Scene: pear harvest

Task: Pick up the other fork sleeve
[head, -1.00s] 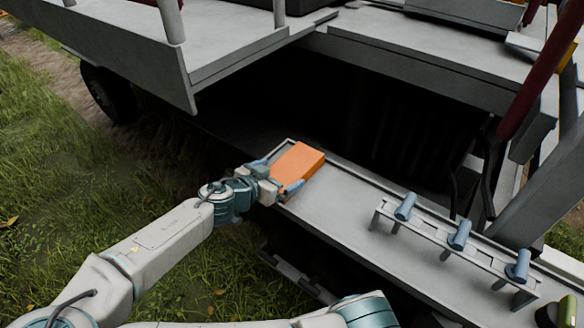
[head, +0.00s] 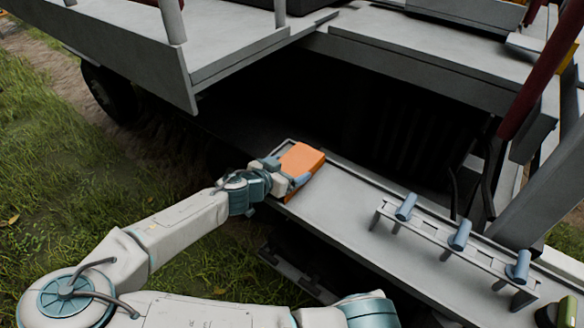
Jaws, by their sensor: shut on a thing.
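An orange block-shaped fork sleeve (head: 301,158) is at the far left end of the grey shelf (head: 340,212) on the vehicle's side. My gripper (head: 286,176) is at its near left side, with its blue fingers shut on it. The near left part of the sleeve is hidden by the fingers. I cannot tell whether the sleeve rests on the shelf or is slightly raised. No second sleeve shows in this view.
A rack with three blue pegs (head: 459,235) stands on the shelf to the right. A dark recess lies behind the shelf. A grey platform (head: 140,58) overhangs at upper left. Grass (head: 60,170) lies left. The shelf between sleeve and rack is clear.

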